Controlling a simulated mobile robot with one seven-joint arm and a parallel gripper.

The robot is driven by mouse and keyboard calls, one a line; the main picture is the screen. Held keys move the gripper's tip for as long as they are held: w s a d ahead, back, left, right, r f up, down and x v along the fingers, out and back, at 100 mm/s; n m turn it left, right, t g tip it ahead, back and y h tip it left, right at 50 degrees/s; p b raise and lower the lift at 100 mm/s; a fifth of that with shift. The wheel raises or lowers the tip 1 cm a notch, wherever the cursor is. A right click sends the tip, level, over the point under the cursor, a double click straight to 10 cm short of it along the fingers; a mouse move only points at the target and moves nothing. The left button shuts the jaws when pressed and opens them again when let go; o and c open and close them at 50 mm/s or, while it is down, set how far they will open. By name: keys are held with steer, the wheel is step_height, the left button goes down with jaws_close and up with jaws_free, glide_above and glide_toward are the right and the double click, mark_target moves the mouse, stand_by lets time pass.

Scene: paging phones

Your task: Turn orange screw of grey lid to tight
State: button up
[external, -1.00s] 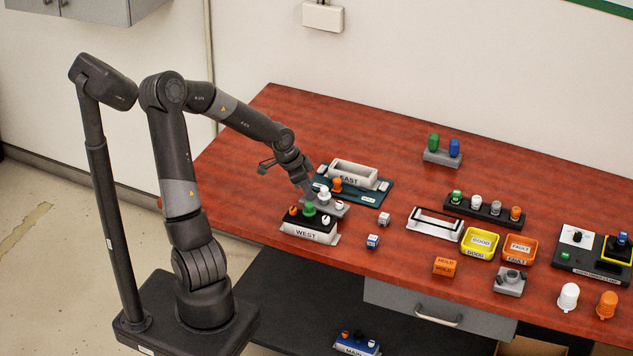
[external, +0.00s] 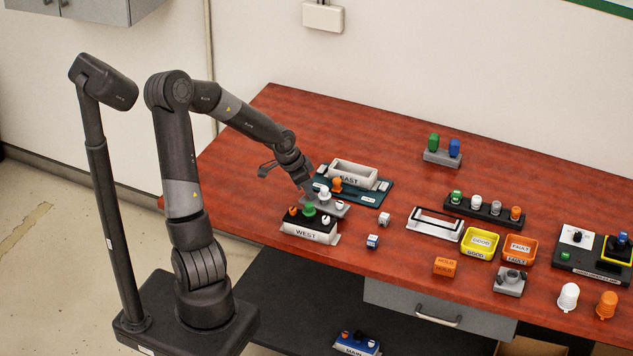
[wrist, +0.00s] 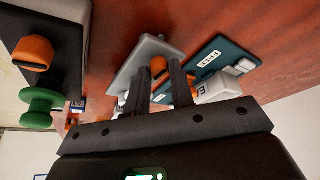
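The light grey lid (external: 318,207) is a flat plate behind the WEST box, also seen in the wrist view (wrist: 134,72). An orange screw (wrist: 158,67) stands on it in the wrist view. My gripper (wrist: 160,68) has its two dark fingers apart, with their tips on either side of the orange screw. Small gaps seem to show, so contact is not clear. In the external view my gripper (external: 307,194) is over the grey lid, next to a white knob (external: 324,192). An orange knob (external: 336,184) shows just behind; its plate is hard to tell.
The WEST box (external: 309,233) stands in front, with an orange knob (wrist: 34,50) and a green knob (wrist: 40,108) close by. A teal plate (wrist: 207,63) and the EAST box (external: 351,178) stand behind. Small cubes (external: 373,241) lie to the right.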

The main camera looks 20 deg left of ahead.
steer(key=o, duration=0.4)
steer(key=shift+v, duration=2.05)
steer(key=v, duration=0.6)
steer(key=shift+r, duration=0.35)
